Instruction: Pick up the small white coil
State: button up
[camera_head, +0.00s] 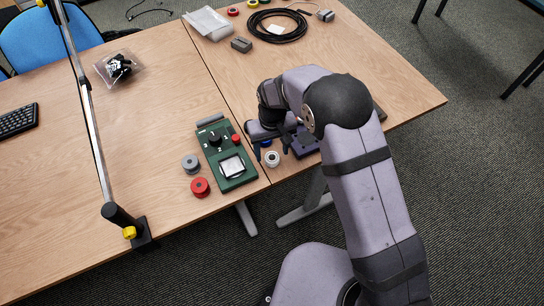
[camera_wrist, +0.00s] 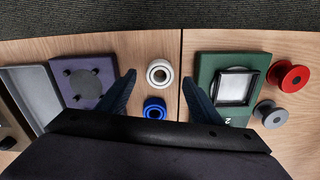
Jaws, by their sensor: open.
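The small white coil (camera_wrist: 159,73) lies on the wooden table near its front edge, just left of the seam in the wrist view. In the head view the white coil (camera_head: 272,158) shows just below my gripper. My gripper (camera_wrist: 159,85) is open, with one finger on each side of the white coil's column, apart from it. The fingers also show in the head view (camera_head: 271,152), above the table. A blue coil (camera_wrist: 155,108) lies close to the white one, between the fingers and nearer the gripper body.
A green device (camera_head: 226,152) stands beside the coils, with a red coil (camera_head: 200,187) and a grey coil (camera_head: 190,163) on its far side. A purple block (camera_wrist: 82,82) lies on the other side. A black cable loop (camera_head: 277,26) is farther back.

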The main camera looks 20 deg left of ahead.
aim_at(272, 157)
jog(key=shift+f, duration=1.1)
jog(key=c, duration=1.2)
notch_tip(272, 157, up, 10)
jog(key=shift+r+b, duration=0.1)
jog(key=shift+b, duration=0.85)
